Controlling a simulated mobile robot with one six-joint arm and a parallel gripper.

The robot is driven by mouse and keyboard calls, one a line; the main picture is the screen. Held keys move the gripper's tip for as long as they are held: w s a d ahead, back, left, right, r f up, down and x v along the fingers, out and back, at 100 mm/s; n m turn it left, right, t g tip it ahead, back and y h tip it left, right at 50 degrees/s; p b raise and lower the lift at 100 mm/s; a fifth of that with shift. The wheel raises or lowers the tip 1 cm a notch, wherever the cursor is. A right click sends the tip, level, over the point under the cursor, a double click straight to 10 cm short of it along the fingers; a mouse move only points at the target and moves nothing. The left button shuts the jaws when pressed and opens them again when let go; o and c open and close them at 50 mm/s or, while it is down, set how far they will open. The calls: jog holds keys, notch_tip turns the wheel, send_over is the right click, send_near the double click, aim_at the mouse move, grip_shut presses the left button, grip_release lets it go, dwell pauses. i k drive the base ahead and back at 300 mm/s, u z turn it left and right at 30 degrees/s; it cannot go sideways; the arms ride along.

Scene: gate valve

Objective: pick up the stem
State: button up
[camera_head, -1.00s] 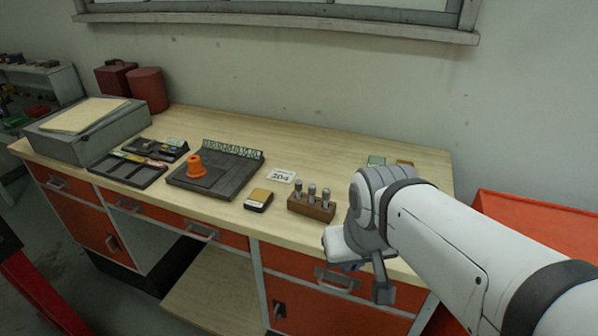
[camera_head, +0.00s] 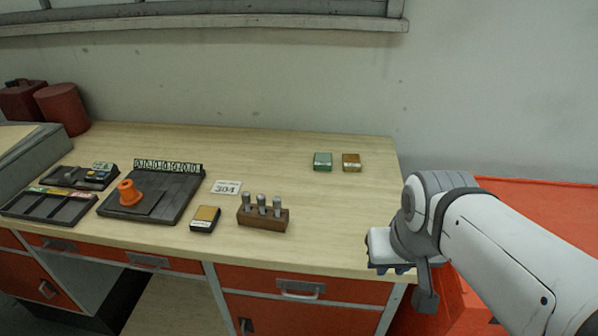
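Several grey metal pins, which may be the stems, stand upright in a brown wooden block (camera_head: 262,221) on the bench; the middle pin (camera_head: 261,203) is among them. I cannot tell which one the task means. My gripper (camera_head: 390,268) is at the right, off the bench's front right corner and well to the right of the block. Its fingers point down and are mostly hidden by its own housing, so whether it is open or shut does not show.
A black-and-yellow box (camera_head: 205,218) and a "304" card (camera_head: 227,187) lie left of the block. Green (camera_head: 322,161) and brown (camera_head: 351,162) boxes stand at the back right. The bench middle (camera_head: 310,205) is clear.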

aim_at(260, 199)
jog(key=z, duration=2.7)
jog(key=k, duration=2.7)
jog(key=u, duration=1.8)
jog(key=i, duration=1)
